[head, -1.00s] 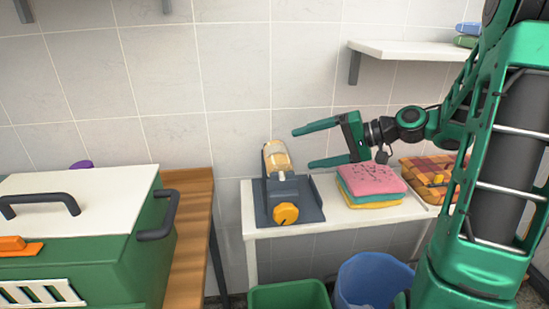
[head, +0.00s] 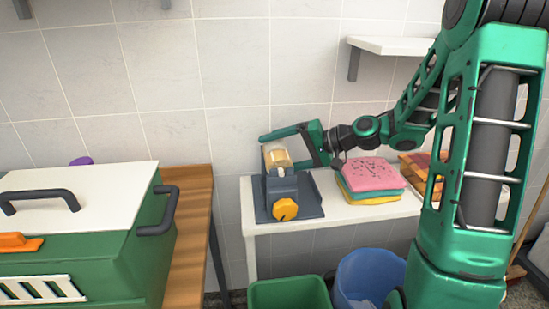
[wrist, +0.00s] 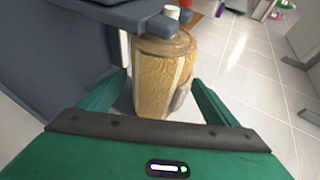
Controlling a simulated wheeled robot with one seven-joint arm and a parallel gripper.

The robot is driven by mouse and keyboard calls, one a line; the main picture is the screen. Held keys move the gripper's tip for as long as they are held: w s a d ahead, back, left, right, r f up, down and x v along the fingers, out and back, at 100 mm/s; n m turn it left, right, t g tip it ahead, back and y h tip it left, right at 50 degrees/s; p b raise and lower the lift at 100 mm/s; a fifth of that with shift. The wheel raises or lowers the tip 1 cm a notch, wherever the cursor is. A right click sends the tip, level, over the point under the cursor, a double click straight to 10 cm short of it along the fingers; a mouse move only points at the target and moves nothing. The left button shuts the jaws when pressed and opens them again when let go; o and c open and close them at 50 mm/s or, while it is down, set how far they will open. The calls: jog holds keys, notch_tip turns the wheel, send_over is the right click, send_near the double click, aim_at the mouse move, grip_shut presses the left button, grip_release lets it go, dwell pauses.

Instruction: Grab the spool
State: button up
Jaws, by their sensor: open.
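The spool, a tan, yellowish roll (head: 276,155), stands at the back of a dark grey device with an orange knob (head: 286,210) on the white table. In the wrist view the spool (wrist: 160,78) sits upright between my fingers, close to the grey body of the device. My gripper (wrist: 158,84) is open, with one finger on each side of the spool. In the head view my gripper (head: 275,151) reaches in from the right at the spool's height. I cannot tell whether the fingers touch it.
Folded pink, green and yellow towels (head: 370,174) lie right of the device, beneath my arm. A wall shelf (head: 390,46) hangs above. Green (head: 289,293) and blue (head: 367,276) bins stand in front of the table.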

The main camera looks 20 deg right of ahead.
jog(key=c, duration=1.2)
jog(key=shift+r, duration=0.1)
